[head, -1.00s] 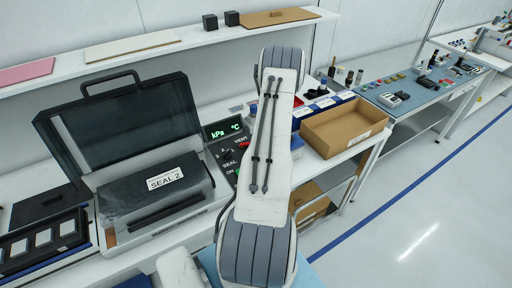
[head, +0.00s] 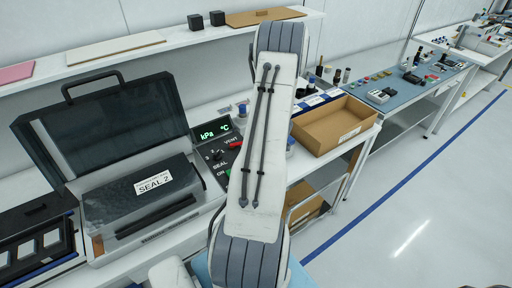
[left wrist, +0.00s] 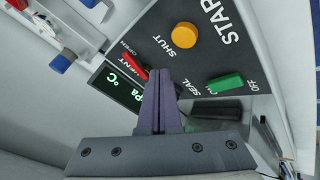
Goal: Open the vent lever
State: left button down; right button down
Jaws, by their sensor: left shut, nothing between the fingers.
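The red vent lever (left wrist: 134,76) sits on the dark control panel (left wrist: 205,60), beside the words VENT, OPEN and SHUT. In the head view the lever (head: 234,144) shows just left of my arm. My left gripper (left wrist: 161,76) is shut and empty, its fingertips close to the lever, on its right side in the wrist view. I cannot tell whether they touch it. In the head view the gripper is hidden behind my arm. My right gripper is in neither view.
The panel also has a yellow knob (left wrist: 183,35), a green switch (left wrist: 226,82) and a lit display (head: 213,130). The sealer's clear lid (head: 110,125) stands raised at left. A cardboard tray (head: 330,124) is at right, with bottles (head: 341,76) behind.

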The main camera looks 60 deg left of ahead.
pick_arm(q)
jog(key=shift+w+v, duration=0.2)
jog(key=shift+v, duration=1.15)
jog(key=shift+w+v, duration=0.2)
jog(key=shift+v, duration=1.15)
